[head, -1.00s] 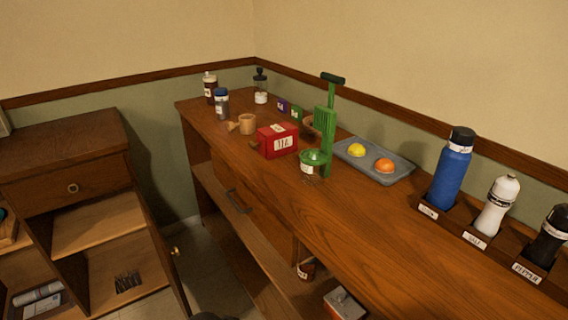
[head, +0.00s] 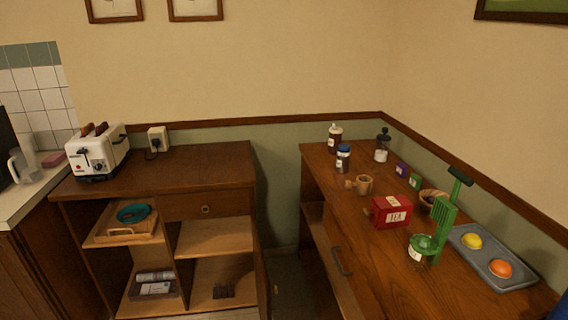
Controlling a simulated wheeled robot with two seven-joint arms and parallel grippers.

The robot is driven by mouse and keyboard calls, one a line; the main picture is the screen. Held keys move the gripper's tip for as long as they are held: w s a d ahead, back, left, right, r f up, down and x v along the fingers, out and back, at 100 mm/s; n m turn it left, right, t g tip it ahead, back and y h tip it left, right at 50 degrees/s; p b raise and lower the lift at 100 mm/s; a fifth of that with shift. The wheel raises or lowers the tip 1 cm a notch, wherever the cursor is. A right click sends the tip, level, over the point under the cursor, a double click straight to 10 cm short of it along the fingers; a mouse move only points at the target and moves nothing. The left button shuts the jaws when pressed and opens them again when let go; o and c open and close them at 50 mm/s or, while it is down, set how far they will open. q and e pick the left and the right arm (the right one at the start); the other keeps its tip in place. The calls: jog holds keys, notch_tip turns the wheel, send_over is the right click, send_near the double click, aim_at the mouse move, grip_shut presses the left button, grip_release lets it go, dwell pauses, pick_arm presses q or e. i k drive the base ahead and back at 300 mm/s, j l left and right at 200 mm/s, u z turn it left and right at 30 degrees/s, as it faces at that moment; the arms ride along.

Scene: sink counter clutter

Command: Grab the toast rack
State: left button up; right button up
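Neither of my grippers is in view.
A cabinet door (head: 261,278) stands open right of the rack's compartment. A toaster (head: 97,152) with bread stands on the cabinet top. A basket (head: 152,287) fills the lower left compartment. A cluttered wooden counter (head: 322,182) stands right, across a narrow floor gap.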

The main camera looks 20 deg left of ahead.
aim_at(223, 289)
jog(key=i+j+u, duration=0.2)
jog(key=i+j, duration=0.15)
jog(key=u, duration=1.4)
